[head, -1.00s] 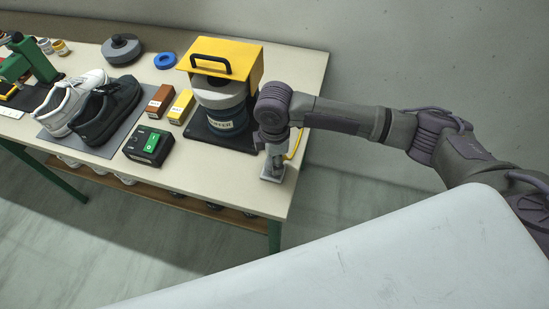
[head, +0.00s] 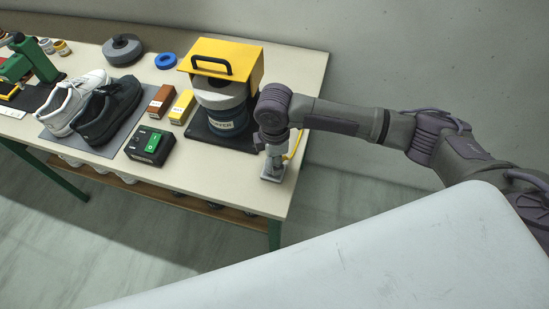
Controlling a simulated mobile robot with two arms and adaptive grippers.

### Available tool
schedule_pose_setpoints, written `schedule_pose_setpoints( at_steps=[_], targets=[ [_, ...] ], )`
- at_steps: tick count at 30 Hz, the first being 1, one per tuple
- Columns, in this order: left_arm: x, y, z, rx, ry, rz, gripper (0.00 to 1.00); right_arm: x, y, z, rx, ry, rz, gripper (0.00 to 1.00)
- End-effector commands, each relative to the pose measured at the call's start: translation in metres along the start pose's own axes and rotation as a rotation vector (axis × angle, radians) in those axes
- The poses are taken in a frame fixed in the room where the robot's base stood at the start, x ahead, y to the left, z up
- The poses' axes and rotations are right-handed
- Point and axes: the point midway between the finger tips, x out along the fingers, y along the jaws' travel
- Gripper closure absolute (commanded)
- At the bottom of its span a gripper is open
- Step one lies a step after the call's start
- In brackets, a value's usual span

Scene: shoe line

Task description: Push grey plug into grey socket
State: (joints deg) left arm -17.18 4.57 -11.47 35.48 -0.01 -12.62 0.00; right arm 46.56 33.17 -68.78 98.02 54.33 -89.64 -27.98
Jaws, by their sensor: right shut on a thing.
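My right gripper (head: 275,156) points down over the right end of the workbench, shut on the grey plug, which is mostly hidden by the fingers and the wrist. A yellow cable (head: 297,147) comes out beside the gripper. The grey socket (head: 271,176) is a small block on the bench directly below the fingertips. At this size I cannot tell how far the plug sits in the socket. My left gripper is out of view.
A yellow-hooded machine (head: 226,98) on a black base stands just left of my right gripper. A black box with a green switch (head: 150,145), yellow and brown blocks, and two shoes (head: 107,110) are farther left. The bench's right edge (head: 308,135) is close to the gripper.

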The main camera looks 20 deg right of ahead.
Motion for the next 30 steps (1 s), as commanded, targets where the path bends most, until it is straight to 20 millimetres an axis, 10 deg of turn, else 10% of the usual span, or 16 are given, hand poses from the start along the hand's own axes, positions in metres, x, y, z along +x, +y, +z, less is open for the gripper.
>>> schedule_pose_setpoints(
  at_steps=[30],
  targets=[
    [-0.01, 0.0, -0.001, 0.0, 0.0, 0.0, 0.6, 0.0, 0.0, 0.0, 0.0, 0.0, 0.0, 0.92]
  ],
)
